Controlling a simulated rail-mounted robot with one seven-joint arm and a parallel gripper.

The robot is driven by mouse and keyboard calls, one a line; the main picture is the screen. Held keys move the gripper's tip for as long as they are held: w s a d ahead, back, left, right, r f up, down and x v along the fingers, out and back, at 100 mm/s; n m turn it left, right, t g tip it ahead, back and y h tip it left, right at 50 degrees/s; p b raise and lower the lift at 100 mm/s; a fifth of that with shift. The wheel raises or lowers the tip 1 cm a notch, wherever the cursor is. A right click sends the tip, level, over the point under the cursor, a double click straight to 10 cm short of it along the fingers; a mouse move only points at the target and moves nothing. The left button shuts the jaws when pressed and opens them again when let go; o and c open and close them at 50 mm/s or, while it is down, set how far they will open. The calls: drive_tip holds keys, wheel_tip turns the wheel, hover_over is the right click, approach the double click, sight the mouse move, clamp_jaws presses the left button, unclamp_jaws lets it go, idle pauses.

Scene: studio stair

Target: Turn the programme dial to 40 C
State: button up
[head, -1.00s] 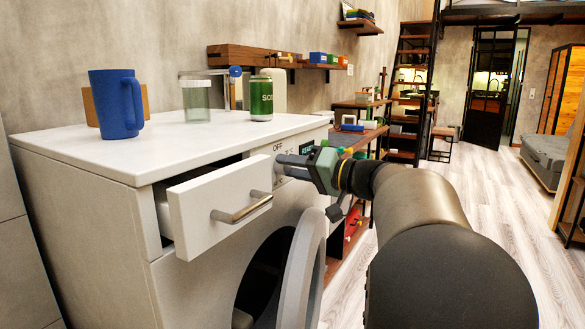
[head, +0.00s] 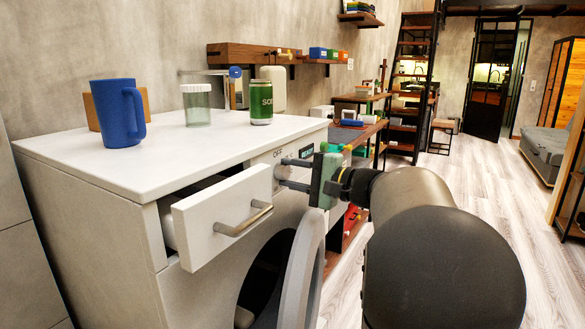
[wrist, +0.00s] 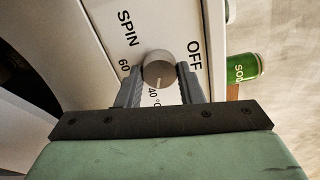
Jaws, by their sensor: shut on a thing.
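The programme dial (wrist: 158,70) is a round grey knob on the washing machine's white front panel (wrist: 95,45). In the wrist view the labels SPIN, OFF, 60 and 40 °C stand around it, with 40 °C on the side towards my gripper's palm. My gripper (wrist: 160,76) is shut on the dial, one grey finger on each side. In the head view my gripper (head: 281,172) reaches the panel beside the open drawer, and the dial is mostly hidden there. I cannot make out clearly where the dial's mark points.
The detergent drawer (head: 222,215) sticks out left of my gripper. The round door (head: 302,270) stands open below. A blue mug (head: 117,112), a clear jar (head: 196,105) and a green can (head: 261,104) stand on the machine's top. Floor at right is clear.

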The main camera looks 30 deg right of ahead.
drive_tip(key=shift+f+m, duration=0.1)
drive_tip(key=shift+m, duration=0.4)
drive_tip(key=shift+p, duration=0.3)
drive_tip(key=o, duration=1)
drive_tip(key=shift+c, duration=0.2)
drive_tip(key=p+v, duration=0.1)
drive_tip(key=v, duration=1.6)
drive_tip(key=shift+s+p, duration=0.25)
drive_tip(key=shift+p, duration=0.1)
drive_tip(key=shift+d, duration=0.1)
